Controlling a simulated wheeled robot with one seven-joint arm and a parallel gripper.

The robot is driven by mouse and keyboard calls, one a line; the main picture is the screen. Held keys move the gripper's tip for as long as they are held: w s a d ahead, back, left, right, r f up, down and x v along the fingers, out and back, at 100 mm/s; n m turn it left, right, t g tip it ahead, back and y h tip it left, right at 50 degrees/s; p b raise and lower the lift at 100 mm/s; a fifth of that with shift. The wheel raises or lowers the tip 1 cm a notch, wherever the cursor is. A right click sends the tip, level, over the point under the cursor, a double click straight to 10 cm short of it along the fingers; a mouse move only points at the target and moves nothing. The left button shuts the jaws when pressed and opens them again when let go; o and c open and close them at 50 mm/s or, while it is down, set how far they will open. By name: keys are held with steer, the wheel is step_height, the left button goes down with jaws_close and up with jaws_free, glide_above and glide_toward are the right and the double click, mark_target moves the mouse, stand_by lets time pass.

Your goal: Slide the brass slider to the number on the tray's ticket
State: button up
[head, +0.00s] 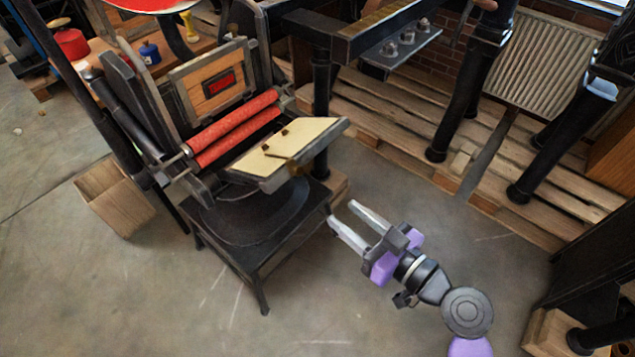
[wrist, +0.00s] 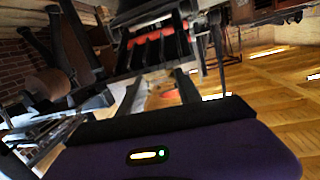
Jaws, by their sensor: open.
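My gripper (head: 343,213) is open and empty over the floor, right of the black stand and lower right of the press in the head view. Its fingers point up and left. The hand press has a cream tilted board (head: 285,145) with small brown pieces on it and a brass-coloured bit (head: 297,170) under its front edge. I cannot tell whether any of these is the brass slider. No tray ticket or number can be read. In the wrist view my two fingers (wrist: 158,88) stand apart, with the press's red rollers (wrist: 155,50) beyond them.
Red rollers (head: 235,130) and a wooden panel with a red-marked dark plate (head: 219,85) stand behind the board. A black stand (head: 255,225) carries the press. A wooden box (head: 113,200) is at left, pallets (head: 400,120) at upper right. Floor around my arm is clear.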

mark_target(301, 171)
steer(key=shift+w+a+r+n+g+y, duration=0.15)
steer(key=shift+w+a+r+n+y, duration=0.4)
steer(key=shift+w+a, duration=0.75)
steer(key=shift+w+a+r+n+g+y, duration=0.25)
steer(key=shift+w+a+r, duration=0.7)
steer(key=shift+a, duration=0.6)
steer(key=shift+w+a+r+n+g+y, duration=0.1)
steer(key=shift+w+a+r+n+y, duration=0.4)
steer(key=shift+w+a, duration=0.85)
jaws_close()
